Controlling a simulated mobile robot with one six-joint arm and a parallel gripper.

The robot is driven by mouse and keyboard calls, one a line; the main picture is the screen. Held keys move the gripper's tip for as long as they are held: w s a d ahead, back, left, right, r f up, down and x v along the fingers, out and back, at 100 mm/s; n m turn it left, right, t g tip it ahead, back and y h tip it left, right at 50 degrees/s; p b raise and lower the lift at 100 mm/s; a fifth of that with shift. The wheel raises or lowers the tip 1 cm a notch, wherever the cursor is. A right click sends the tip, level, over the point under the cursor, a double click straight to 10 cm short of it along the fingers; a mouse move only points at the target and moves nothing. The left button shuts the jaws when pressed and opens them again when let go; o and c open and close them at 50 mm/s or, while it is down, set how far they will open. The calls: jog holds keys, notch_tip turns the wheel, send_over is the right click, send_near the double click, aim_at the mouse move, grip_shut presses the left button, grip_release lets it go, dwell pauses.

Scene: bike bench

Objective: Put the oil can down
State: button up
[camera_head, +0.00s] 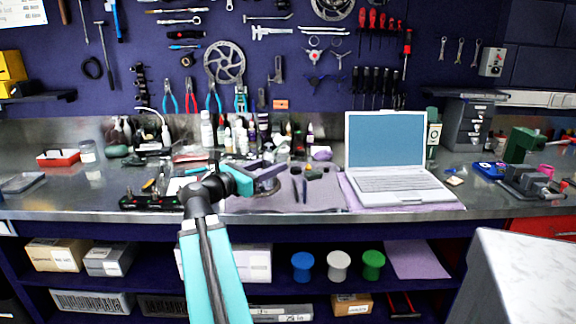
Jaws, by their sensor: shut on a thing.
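My gripper (272,173) has purple fingers and reaches out over the middle of the bench, pointing right. It is shut on a small, dark grey, rounded thing, which I take to be the oil can (267,187). Much of it is hidden by the fingers, and its spout cannot be made out. I cannot tell whether it touches the surface below. A grey-purple mat (318,199) lies on the bench top under and to the right of the gripper.
An open laptop (400,185) stands right of the mat. Several bottles (207,130) crowd the back of the bench. A dark tool tray (150,202) lies left of my wrist. The mat's front part is mostly bare.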

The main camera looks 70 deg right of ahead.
jog(key=shift+d+r+p, duration=0.25)
jog(key=shift+d+p, duration=0.45)
jog(key=shift+p, duration=2.35)
jog(key=d+p, duration=0.1)
jog(key=p, duration=0.5)
jog(key=shift+s+f, duration=0.1)
jog(key=shift+f, duration=0.05)
jog(key=d+f+p, duration=0.1)
jog(key=d+p, duration=0.1)
jog(key=d, duration=1.1)
jog(key=shift+s+d+f+p, duration=0.15)
jog(key=shift+s+f+p, duration=0.05)
jog(key=shift+f+p, duration=0.1)
jog(key=shift+f, duration=0.1)
jog(key=shift+f+p, duration=0.45)
jog(key=shift+f, duration=1.2)
jog(key=shift+f, duration=0.15)
jog(key=o, duration=1.5)
jog(key=shift+c, duration=0.2)
